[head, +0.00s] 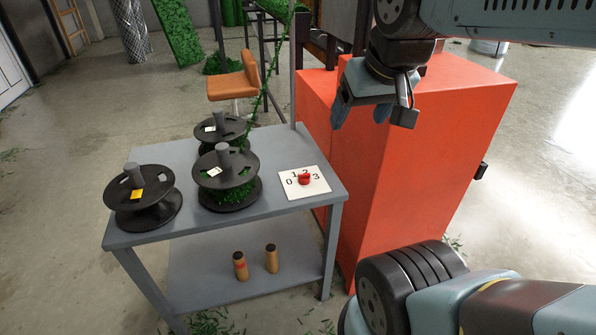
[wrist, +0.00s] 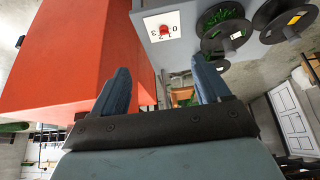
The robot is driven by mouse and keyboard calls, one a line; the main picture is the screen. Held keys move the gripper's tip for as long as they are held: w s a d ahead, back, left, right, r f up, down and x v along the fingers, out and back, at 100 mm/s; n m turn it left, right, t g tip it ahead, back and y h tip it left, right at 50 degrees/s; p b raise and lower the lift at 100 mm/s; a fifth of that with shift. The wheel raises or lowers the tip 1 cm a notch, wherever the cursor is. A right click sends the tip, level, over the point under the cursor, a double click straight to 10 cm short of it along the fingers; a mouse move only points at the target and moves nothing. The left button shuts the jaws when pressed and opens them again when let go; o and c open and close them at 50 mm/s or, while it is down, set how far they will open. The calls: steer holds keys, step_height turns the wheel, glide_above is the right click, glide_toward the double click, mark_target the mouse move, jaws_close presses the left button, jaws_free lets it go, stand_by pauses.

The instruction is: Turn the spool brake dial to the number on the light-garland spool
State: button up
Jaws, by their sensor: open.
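The red brake dial (head: 304,179) sits on a white plate (head: 290,189) marked 0, 1, 2 and 3, at the right of the grey table. It also shows in the wrist view (wrist: 164,31); its pointing direction is too small to tell. A black spool (head: 213,194) with green winding and a white label stands left of the plate. Another spool (head: 206,131) with a white label stands behind it. A third spool (head: 119,194) with an orange label stands at the left. Label numbers are unreadable, and I cannot tell which spool is the light garland's. My gripper (head: 360,114) is open and empty, above and right of the dial.
The orange-red cabinet (head: 420,160) stands right beside the grey table (head: 270,203), under my gripper. Two small brown cylinders (head: 240,266) stand on the lower shelf. A thin pole (head: 294,70) rises behind the table, with a green strand nearby. An orange chair (head: 234,82) is behind.

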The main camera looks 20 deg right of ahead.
steer(key=shift+w, duration=0.1)
steer(key=shift+c, duration=0.5)
